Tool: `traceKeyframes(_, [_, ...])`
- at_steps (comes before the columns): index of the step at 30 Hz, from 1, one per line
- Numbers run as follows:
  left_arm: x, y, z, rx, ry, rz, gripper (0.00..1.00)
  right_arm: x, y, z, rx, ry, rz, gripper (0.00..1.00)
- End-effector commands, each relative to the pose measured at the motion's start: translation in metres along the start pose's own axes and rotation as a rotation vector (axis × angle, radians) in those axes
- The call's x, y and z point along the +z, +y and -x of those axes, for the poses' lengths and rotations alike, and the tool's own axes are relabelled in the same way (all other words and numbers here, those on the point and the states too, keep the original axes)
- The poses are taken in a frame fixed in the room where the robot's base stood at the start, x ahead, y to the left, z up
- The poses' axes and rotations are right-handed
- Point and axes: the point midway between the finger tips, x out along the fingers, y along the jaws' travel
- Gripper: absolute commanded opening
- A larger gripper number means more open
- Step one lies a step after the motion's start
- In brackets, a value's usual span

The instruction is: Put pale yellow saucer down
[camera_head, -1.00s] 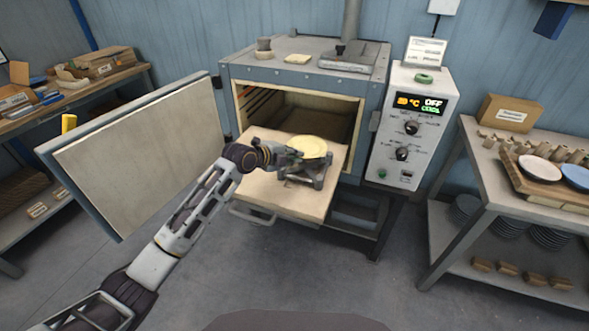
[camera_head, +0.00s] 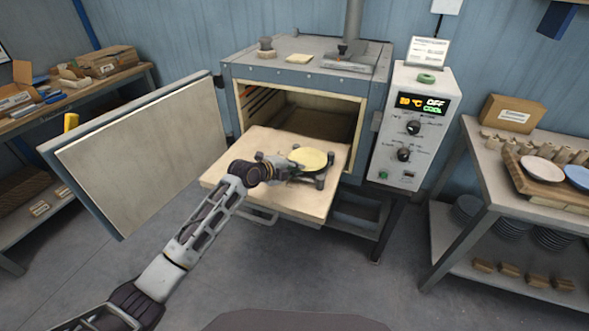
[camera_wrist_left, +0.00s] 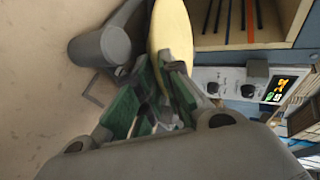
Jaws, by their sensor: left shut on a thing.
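The pale yellow saucer (camera_head: 311,158) is just above or on a grey stand (camera_head: 320,182) on the pulled-out beige shelf (camera_head: 228,172); I cannot tell whether they touch. My left gripper (camera_head: 288,163) is shut on the saucer's near-left rim. In the left wrist view, the saucer (camera_wrist_left: 172,30) appears nearly edge-on at the green-padded fingers (camera_wrist_left: 155,90), with a grey stand part (camera_wrist_left: 95,48) beside it. The fingers hide part of the rim. My right gripper is out of view.
The oven (camera_head: 300,73) is open behind the shelf, its door (camera_head: 140,150) swung left. The control box (camera_head: 415,130) stands right of it.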

Motion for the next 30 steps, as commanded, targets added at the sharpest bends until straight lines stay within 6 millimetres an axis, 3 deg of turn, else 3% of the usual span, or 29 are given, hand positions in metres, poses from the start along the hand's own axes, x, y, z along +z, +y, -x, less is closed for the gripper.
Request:
traceKeyframes(8, [0.0001,0.0017,-0.0013,-0.003,0.0,0.0,0.0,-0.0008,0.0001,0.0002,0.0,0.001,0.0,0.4])
traceKeyframes(9, [0.0001,0.0028,-0.0015,0.0,0.0,0.0,0.11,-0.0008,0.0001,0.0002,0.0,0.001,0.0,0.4])
traceKeyframes(14, [0.0002,0.0024,-0.0014,-0.001,0.0,0.0,0.3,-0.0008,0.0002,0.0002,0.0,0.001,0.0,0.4])
traceKeyframes(30, [0.0006,0.0019,0.0046,-0.002,-0.001,-0.001,0.3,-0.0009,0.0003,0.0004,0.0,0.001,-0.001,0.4])
